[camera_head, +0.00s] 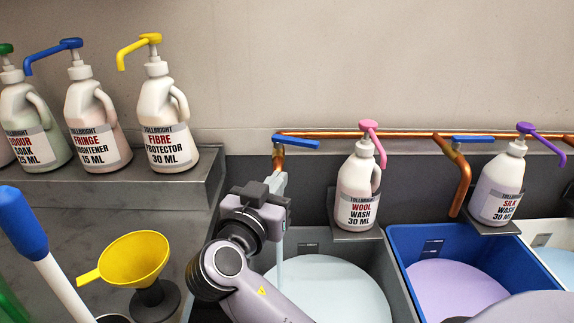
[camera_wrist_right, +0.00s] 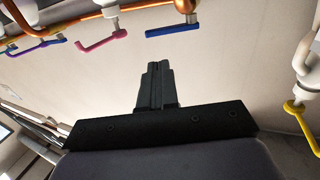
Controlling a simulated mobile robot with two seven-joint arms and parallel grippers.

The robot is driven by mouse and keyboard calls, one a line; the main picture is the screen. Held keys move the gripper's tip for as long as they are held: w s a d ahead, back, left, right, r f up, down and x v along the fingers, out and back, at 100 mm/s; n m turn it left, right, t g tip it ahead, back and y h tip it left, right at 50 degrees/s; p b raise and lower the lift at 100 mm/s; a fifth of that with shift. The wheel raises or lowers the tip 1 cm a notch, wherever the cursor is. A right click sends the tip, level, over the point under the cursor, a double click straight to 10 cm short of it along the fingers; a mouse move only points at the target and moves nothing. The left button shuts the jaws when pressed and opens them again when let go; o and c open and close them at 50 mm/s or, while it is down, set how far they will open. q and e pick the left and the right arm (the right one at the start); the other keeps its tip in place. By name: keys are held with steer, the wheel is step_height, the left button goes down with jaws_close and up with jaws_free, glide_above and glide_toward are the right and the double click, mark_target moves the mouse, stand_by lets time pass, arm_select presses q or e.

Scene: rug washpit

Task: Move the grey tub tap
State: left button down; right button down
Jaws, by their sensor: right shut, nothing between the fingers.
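The grey tub (camera_head: 392,265) stands at the centre bottom and holds pale blue liquid. Its tap is a copper pipe with a blue lever (camera_head: 297,141) pointing right, above the tub's back left. A pale stream (camera_head: 280,258) runs down from the tap into the tub, partly hidden by my right gripper (camera_head: 277,190). That gripper is shut and empty, just below and in front of the tap. In the right wrist view, the shut fingers (camera_wrist_right: 157,80) point toward the wall, with a blue lever (camera_wrist_right: 173,31) beyond them, apart. My left gripper is out of view.
A wool wash bottle (camera_head: 357,195) with a pink pump stands right of the tap. A blue tub (camera_head: 400,238) with its own tap lever (camera_head: 472,139) is further right. Several bottles line the left ledge, above a yellow funnel (camera_head: 135,257).

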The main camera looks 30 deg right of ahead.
steer(key=p, duration=0.3)
glide_toward(304, 145)
steer(key=x, duration=0.5)
steer(key=shift+w+d+r, duration=0.1)
steer(key=shift+d+r, duration=0.05)
steer(key=shift+r, duration=0.1)
steer(key=shift+p+x, duration=0.35)
steer(key=shift+x, duration=0.4)
steer(key=shift+f, duration=0.2)
